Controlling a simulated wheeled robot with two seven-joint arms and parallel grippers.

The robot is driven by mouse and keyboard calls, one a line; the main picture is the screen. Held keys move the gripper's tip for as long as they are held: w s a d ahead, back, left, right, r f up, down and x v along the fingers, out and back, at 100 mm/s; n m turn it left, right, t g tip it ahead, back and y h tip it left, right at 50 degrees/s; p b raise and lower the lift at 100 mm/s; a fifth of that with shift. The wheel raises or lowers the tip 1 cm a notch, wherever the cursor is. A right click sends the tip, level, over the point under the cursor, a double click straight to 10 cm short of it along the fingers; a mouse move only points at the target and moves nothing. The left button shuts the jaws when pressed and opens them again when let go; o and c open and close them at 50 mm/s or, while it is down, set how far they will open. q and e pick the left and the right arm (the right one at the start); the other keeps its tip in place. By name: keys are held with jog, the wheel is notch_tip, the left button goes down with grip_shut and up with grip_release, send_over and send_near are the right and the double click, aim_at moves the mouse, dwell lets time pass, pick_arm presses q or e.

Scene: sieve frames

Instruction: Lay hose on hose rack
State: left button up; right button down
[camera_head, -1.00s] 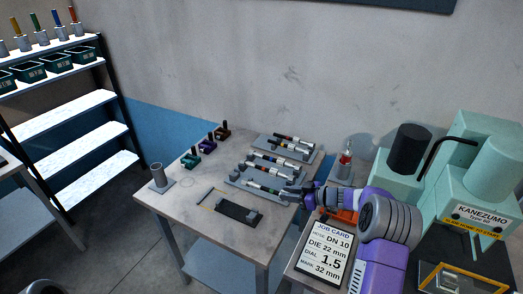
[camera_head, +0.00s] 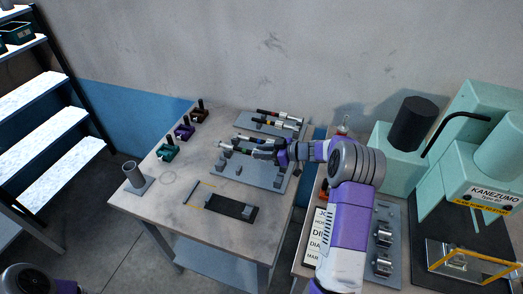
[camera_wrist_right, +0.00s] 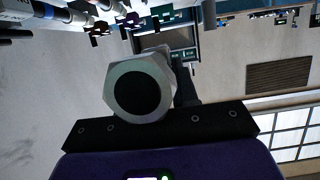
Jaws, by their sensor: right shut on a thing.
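My right gripper (camera_head: 279,152) is shut on a hose (camera_head: 236,150) with metal end fittings, over the front grey hose rack (camera_head: 245,180). The hose points left from the jaws; I cannot tell whether it touches the rack. A hexagonal fitting (camera_wrist_right: 140,90) shows end-on and close up in the right wrist view. The back hose rack (camera_head: 246,123) carries black hoses with silver, red and yellow parts (camera_head: 278,118). The near part of the front rack is bare apart from small pegs. My left gripper is out of view; only part of that arm shows at bottom left.
The mint-green machine (camera_head: 470,155) and a job card (camera_head: 318,238) are at right, the card partly covered by my arm.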

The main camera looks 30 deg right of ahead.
jog(key=shift+f+b, duration=1.85)
jog(key=shift+f, duration=2.45)
jog(key=shift+f, duration=0.5)
jog(key=c, duration=0.8)
grip_release()
jog(key=shift+f, duration=0.15)
jog(key=shift+v, duration=3.8)
